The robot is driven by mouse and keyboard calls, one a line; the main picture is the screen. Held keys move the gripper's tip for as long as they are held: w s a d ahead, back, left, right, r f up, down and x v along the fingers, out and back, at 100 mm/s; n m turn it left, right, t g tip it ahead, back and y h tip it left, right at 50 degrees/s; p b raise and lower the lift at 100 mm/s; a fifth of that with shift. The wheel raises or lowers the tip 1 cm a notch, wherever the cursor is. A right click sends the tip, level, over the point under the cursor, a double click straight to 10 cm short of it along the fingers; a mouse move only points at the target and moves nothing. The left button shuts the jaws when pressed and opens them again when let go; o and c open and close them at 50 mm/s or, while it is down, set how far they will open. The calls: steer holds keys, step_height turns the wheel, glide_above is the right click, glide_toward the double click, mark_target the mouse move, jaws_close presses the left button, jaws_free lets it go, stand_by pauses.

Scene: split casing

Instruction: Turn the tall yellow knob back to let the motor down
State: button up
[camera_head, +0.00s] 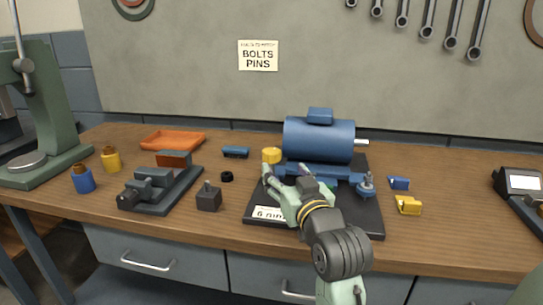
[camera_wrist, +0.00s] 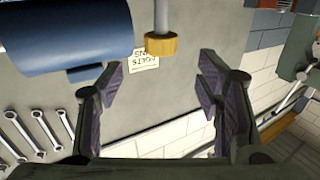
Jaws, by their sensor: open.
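The blue motor (camera_head: 318,139) sits on a dark base plate (camera_head: 368,215) with a label reading about "6 mm". The yellow knob (camera_head: 271,155) stands at the motor's left end. In the wrist view the knob (camera_wrist: 162,44) is a yellow disc on a grey shaft, beside the motor (camera_wrist: 65,35). My gripper (camera_head: 285,170) is open and empty just in front of the knob. In the wrist view the knob shows beyond and roughly between the spread fingertips (camera_wrist: 160,76), with no contact visible. My arm hides part of the plate and the motor's lower front.
A blue knob-like part (camera_head: 367,185) stands at the plate's right. Small blue (camera_head: 399,183) and yellow (camera_head: 408,205) blocks lie right of it. A vise (camera_head: 160,190), dark block (camera_head: 208,198) and orange tray (camera_head: 173,140) are left. The bench's far right centre is clear.

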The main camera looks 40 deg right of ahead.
mark_target(275, 157)
steer(key=p+x, duration=0.3)
steer(key=x, duration=0.7)
steer(key=shift+w+r, duration=0.1)
steer(key=shift+w, duration=0.15)
